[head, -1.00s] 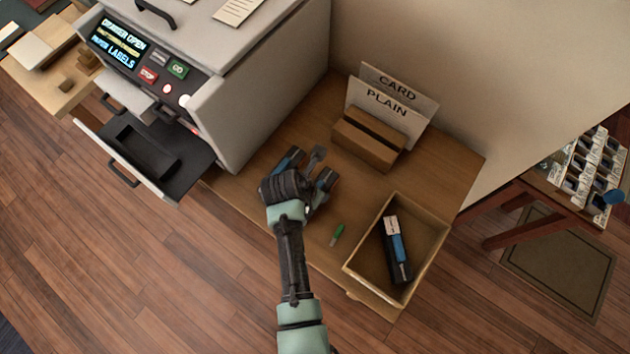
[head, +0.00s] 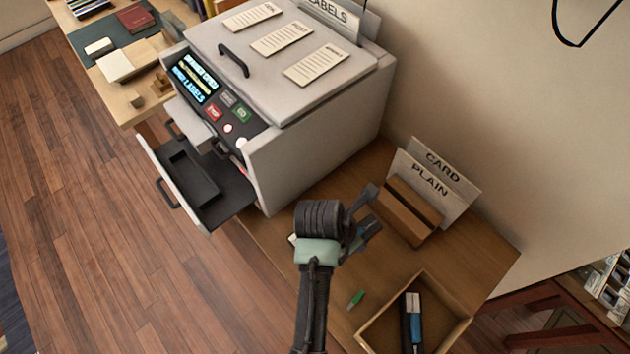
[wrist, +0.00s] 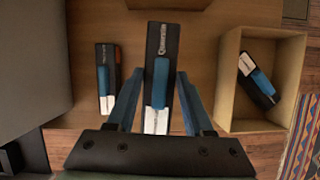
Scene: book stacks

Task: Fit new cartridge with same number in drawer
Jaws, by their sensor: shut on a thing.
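My gripper (head: 358,212) is shut on a black cartridge with a blue grip and a white end; it shows between my blue fingers in the wrist view (wrist: 157,78). In the head view only part of the held cartridge (head: 369,228) shows beside the gripper. Its label is too small to read. A similar cartridge (wrist: 108,78) with an orange mark lies on the table to its left, mostly hidden behind my gripper in the head view. The printer's drawer (head: 232,196) is pulled open, and its dark recess (head: 191,175) looks empty.
The printer (head: 310,135) shows "DRAWER OPEN" on its display. A wooden box (head: 455,333) holds another cartridge (head: 412,318). A card holder (head: 408,210) with CARD and PLAIN sheets stands behind.

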